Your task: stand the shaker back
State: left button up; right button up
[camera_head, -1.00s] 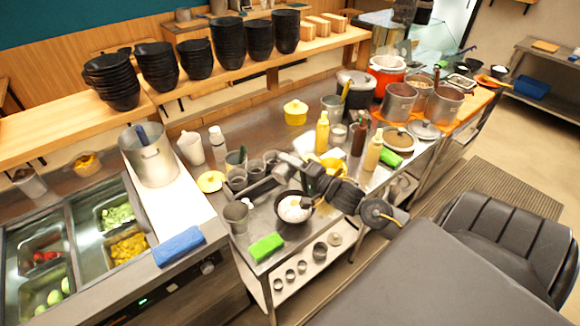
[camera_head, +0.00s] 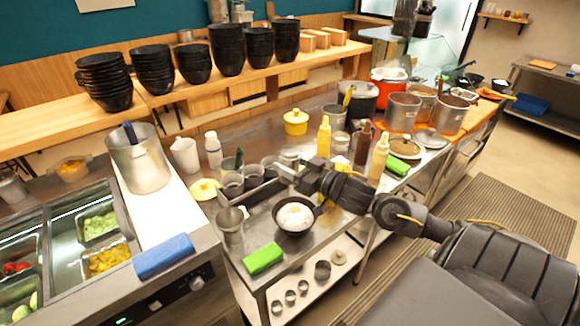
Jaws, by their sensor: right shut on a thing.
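My right gripper (camera_head: 284,175) reaches in from the right over the metal worktop, at the back of the black bowl. It is shut on a small pale grey thing, likely the shaker (camera_head: 289,159), which shows only in part behind the fingers. I cannot tell whether it touches the worktop or the tray there. The black bowl (camera_head: 295,230) holds white food and stands on the worktop in front of the gripper. My left gripper is not in view.
Grey cups (camera_head: 233,185) stand in a tray left of the gripper. A yellow squeeze bottle (camera_head: 323,137), a brown bottle (camera_head: 362,144) and a tan bottle (camera_head: 378,155) stand close to its right.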

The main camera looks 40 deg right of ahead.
jog(key=shift+n, duration=0.5)
jog(key=s+a+f+n+g+y+b, duration=0.1)
jog(key=s+a+f+y, duration=0.1)
jog(key=a, duration=0.6)
jog(key=s+a+f+n+y+b, duration=0.2)
jog(key=a+f, duration=0.4)
jog(key=a, duration=0.3)
jog(key=s+y, duration=0.1)
jog(key=s, duration=0.1)
jog(key=shift+s+g, duration=0.35)
jog(key=shift+g, duration=0.05)
